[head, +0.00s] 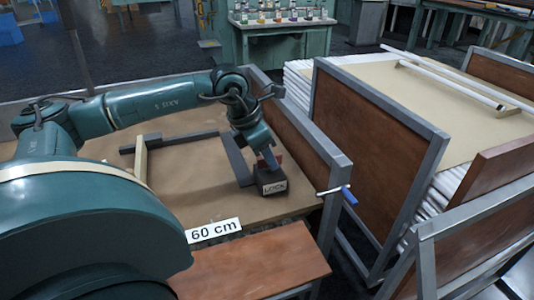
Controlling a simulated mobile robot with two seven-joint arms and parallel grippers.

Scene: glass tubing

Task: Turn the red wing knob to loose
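The red wing knob (279,157) shows only as a small reddish patch on top of a dark block (272,179) with a white label that seems to read "LOCK". My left gripper (270,159) comes down from above onto the knob and hides most of it. The fingers are at the knob, but they are too small and covered to tell if they are open or shut on it. Which way the wings point is hidden. My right gripper is not in view.
The block stands on a brown tabletop (205,205) with a dark frame piece (236,160) beside it. A raised brown panel with a grey edge (300,130) stands close on the right. A blue-and-white item (346,193) sticks out near its corner. A "60 cm" sign (213,231) is in front.

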